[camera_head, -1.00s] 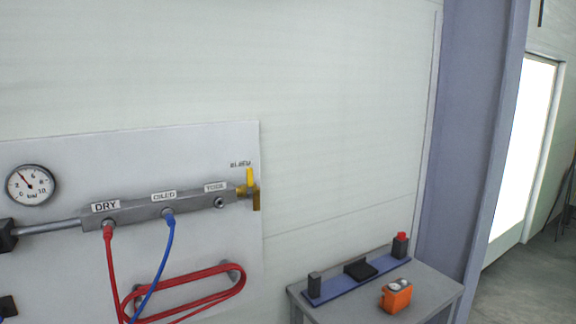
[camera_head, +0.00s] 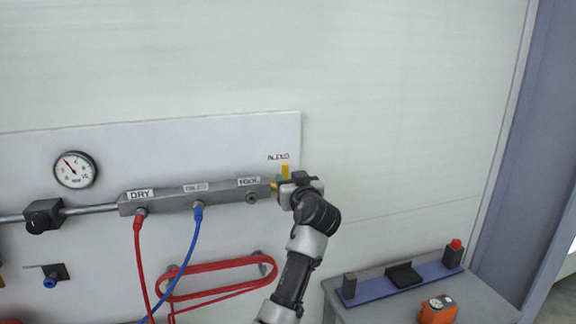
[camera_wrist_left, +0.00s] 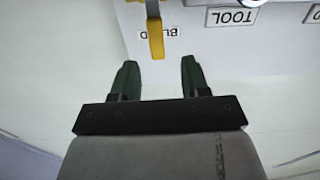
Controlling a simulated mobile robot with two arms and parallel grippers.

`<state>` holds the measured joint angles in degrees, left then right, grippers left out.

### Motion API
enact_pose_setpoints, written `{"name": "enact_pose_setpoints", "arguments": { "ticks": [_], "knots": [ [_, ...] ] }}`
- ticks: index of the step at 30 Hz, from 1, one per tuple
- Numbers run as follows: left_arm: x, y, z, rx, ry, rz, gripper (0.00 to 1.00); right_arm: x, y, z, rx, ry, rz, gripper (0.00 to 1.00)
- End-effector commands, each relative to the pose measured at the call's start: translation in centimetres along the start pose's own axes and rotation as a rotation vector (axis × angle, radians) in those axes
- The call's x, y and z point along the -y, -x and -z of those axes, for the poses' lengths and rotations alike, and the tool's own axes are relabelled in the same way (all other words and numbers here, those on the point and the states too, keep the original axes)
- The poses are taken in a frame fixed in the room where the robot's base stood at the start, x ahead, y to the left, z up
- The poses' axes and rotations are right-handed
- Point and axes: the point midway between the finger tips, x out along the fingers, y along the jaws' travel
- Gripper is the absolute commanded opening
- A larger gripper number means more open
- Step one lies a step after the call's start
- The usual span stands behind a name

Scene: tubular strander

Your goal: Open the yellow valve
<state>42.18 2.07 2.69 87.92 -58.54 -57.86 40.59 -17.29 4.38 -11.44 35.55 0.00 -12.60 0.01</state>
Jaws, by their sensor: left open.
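The yellow valve handle (camera_head: 285,171) stands upright at the right end of the grey manifold (camera_head: 200,194), below the bleed label. In the left wrist view the handle (camera_wrist_left: 155,36) hangs from the top, its free end close to the fingertips and between them from side to side. My left gripper (camera_head: 284,181) is at the valve in the head view and hides most of the brass body. It also shows in the left wrist view (camera_wrist_left: 157,68) with its two dark green fingers apart and nothing gripped. I cannot tell whether a finger touches the handle. My right gripper is out of view.
A red hose (camera_head: 139,250) and a blue hose (camera_head: 187,250) hang from the manifold. A pressure gauge (camera_head: 75,170) is on the panel at left. A grey table (camera_head: 385,309) with a blue strip and an orange device (camera_head: 438,310) stands at lower right. The wall above is clear.

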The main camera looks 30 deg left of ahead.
Motion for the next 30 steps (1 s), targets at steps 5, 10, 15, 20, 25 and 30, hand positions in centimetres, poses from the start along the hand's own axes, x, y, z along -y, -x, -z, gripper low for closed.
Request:
{"name": "enact_pose_setpoints", "arguments": {
  "ticks": [5, 10, 15, 20, 25, 30],
  "knots": [
    [0.1, -3.4, 0.4, 0.002, -0.005, 0.002, 0.46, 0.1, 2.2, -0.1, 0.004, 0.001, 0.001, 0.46],
    [0.0, -5.4, 0.2, 0.002, -0.004, 0.001, 0.46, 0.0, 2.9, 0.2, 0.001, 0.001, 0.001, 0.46],
    [0.0, -6.3, 0.0, 0.001, -0.002, 0.000, 0.46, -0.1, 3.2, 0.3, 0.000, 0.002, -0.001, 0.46],
    [0.0, -6.5, -0.1, 0.002, -0.001, 0.000, 0.46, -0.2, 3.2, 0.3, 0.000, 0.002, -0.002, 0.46],
    [0.0, -6.4, -0.1, 0.002, -0.001, -0.001, 0.41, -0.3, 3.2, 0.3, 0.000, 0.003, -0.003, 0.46],
    [0.0, -6.4, -0.1, 0.002, -0.002, -0.001, 0.15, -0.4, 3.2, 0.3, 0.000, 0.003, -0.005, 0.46]
  ]
}}
